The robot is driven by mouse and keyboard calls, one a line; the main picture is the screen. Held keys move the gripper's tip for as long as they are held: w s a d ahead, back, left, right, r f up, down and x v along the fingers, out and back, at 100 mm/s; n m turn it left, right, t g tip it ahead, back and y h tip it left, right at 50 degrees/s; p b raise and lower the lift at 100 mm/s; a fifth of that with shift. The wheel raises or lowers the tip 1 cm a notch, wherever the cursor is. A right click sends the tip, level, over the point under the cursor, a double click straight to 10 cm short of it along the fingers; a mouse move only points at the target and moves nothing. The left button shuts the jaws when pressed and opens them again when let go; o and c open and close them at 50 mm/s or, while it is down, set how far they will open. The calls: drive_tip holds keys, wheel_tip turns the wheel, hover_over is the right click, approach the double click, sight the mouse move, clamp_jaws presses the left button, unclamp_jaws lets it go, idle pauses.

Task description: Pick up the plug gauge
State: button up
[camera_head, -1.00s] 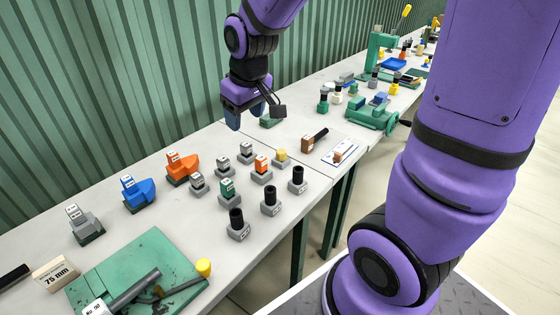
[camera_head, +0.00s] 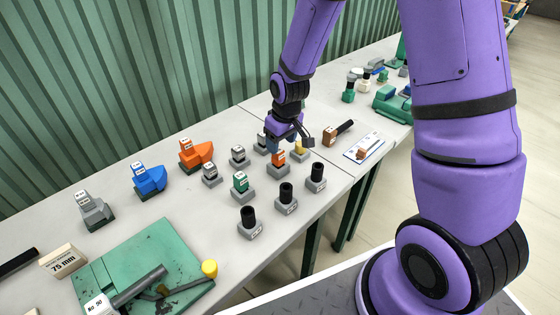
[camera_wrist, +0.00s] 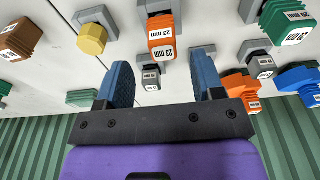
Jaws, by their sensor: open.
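Several labelled gauge-like pieces stand in grey holders on the bench; I cannot tell which is the plug gauge. My gripper (camera_head: 285,143) is open above them, and its two blue fingers (camera_wrist: 163,82) show in the wrist view. A grey piece (camera_wrist: 151,80) with a label shows between the fingers, apart from both. An orange piece labelled 23 mm (camera_wrist: 161,38) stands just beyond it; it also shows in the head view (camera_head: 279,159), close to my gripper. A yellow piece (camera_wrist: 92,38) is to its left. My gripper partly hides the grey piece (camera_head: 261,141) in the head view.
A green piece (camera_head: 240,183) and several black-topped pieces (camera_head: 286,195) stand nearer. Blue (camera_head: 149,178) and orange (camera_head: 195,154) fixtures are to the left. A green plate (camera_head: 130,255) holds a grey rod. A brown block (camera_head: 328,135) with a black handle lies right. A corrugated wall rises behind.

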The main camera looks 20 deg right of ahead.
sight(278, 156)
drive_tip(key=shift+w+a+f, duration=0.1)
drive_tip(key=shift+w+f, duration=0.05)
drive_tip(key=shift+f, duration=1)
drive_tip(key=shift+w+a+f, duration=0.15)
drive_tip(key=shift+w+f, duration=0.05)
drive_tip(key=shift+f, duration=0.9)
drive_tip(key=shift+w+a+f, duration=0.1)
drive_tip(key=shift+w+f, duration=0.05)
drive_tip(key=shift+f, duration=1)
drive_tip(key=c, duration=1.1)
drive_tip(key=shift+c, duration=0.2)
drive_tip(key=shift+r, duration=0.1)
